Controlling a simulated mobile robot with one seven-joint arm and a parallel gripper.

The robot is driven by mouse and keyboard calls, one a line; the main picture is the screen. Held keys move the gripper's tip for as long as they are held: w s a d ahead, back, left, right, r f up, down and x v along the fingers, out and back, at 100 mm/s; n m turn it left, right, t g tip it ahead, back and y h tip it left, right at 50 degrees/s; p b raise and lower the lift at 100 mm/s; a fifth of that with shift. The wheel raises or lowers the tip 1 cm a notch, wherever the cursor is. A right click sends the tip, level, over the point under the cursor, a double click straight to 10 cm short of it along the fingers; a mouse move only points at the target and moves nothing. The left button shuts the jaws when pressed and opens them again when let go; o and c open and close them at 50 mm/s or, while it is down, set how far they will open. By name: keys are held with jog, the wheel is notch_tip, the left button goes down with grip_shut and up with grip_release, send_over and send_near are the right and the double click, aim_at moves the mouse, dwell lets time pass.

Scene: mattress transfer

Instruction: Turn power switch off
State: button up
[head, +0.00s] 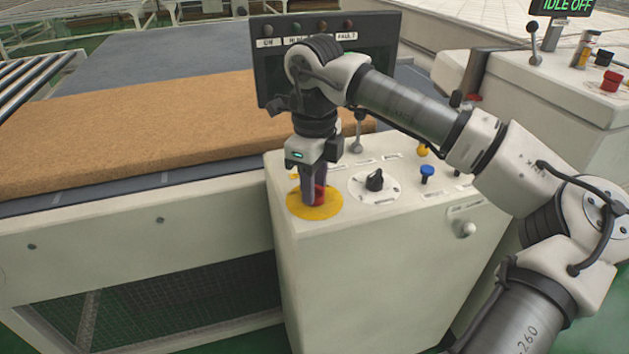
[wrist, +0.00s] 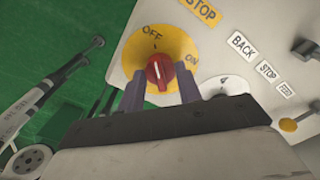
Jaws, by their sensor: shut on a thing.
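The power switch is a red knob (wrist: 159,72) on a round yellow plate (wrist: 178,45) marked OFF and ON. The plate also shows in the head view (head: 328,211), on the front left corner of the cream control cabinet. My gripper (wrist: 160,88) points down at the knob, with one dark finger on each side, and is shut on it. In the wrist view the knob's pale pointer line runs roughly upward, toward the OFF label. In the head view my fingers hide most of the knob, and only a bit of red (head: 319,194) shows.
A black selector (head: 375,181), a blue button (head: 427,172) and a lever (head: 357,132) stand right of the switch. A dark panel (head: 385,60) with lamps rises behind. A brown mattress (head: 130,125) lies at left. A display (head: 566,6) at upper right reads IDLE OFF.

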jog(key=o, duration=1)
notch_tip(320, 180, up, 14)
jog(key=shift+f, duration=0.1)
dwell(0.4)
